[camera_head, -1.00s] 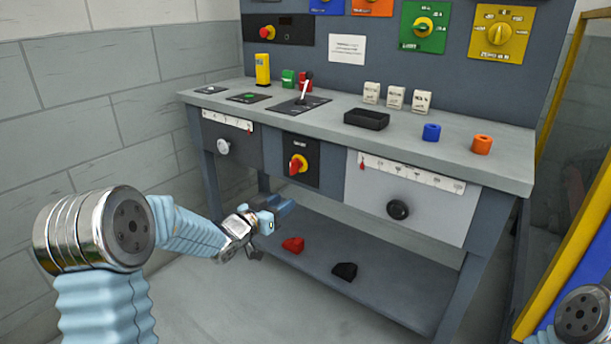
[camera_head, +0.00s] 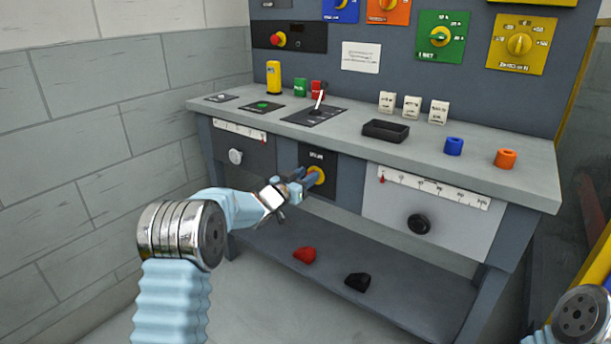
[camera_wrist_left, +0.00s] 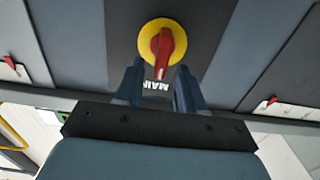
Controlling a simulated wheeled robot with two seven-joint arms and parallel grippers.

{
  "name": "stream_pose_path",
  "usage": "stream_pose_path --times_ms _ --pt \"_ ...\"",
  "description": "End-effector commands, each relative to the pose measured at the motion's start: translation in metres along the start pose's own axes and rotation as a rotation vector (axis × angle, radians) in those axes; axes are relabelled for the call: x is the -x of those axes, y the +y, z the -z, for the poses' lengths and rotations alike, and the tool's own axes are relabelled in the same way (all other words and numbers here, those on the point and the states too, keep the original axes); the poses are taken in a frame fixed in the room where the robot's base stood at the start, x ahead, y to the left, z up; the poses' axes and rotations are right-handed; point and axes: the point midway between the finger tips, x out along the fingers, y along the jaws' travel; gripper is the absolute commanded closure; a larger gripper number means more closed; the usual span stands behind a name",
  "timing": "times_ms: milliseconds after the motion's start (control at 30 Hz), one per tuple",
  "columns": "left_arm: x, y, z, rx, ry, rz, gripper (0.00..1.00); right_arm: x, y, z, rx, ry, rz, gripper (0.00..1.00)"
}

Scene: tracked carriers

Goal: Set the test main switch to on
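The main switch is a red handle on a yellow disc, on a black plate at the middle of the bench front. In the head view my left gripper hides most of it, but its yellow disc (camera_head: 319,174) shows. In the left wrist view the red handle (camera_wrist_left: 163,48) stands nearly upright in the picture, above an upside-down label reading "MAIN". My left gripper (camera_head: 307,184) is at the switch. Its fingers (camera_wrist_left: 159,70) are apart, one each side of the handle's lower end; contact cannot be told. My right gripper is out of view.
Left of the switch is a dark panel with a white knob (camera_head: 236,157); right is a pale panel with a black knob (camera_head: 418,223). A red block (camera_head: 304,255) and a black block (camera_head: 357,282) lie on the lower shelf. A lever (camera_head: 320,96) stands on the bench top.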

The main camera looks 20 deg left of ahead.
Motion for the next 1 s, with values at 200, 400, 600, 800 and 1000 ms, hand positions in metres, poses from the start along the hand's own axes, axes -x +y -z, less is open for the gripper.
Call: stream_pose_path --times_ms 200,400,600,800,1000 --pt "-0.001 0.000 0.000 0.000 0.000 0.000 0.62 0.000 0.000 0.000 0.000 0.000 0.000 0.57" --pt "0.000 0.000 0.000 0.000 0.000 0.000 0.89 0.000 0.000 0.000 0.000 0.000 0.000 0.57" --pt "0.000 0.000 0.000 0.000 0.000 0.000 1.00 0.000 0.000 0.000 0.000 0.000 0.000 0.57" --pt "0.000 0.000 -0.001 -0.014 0.000 0.001 1.00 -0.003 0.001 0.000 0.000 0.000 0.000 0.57" --pt "0.000 0.001 -0.004 -0.089 0.002 0.001 1.00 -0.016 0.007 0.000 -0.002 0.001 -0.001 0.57"
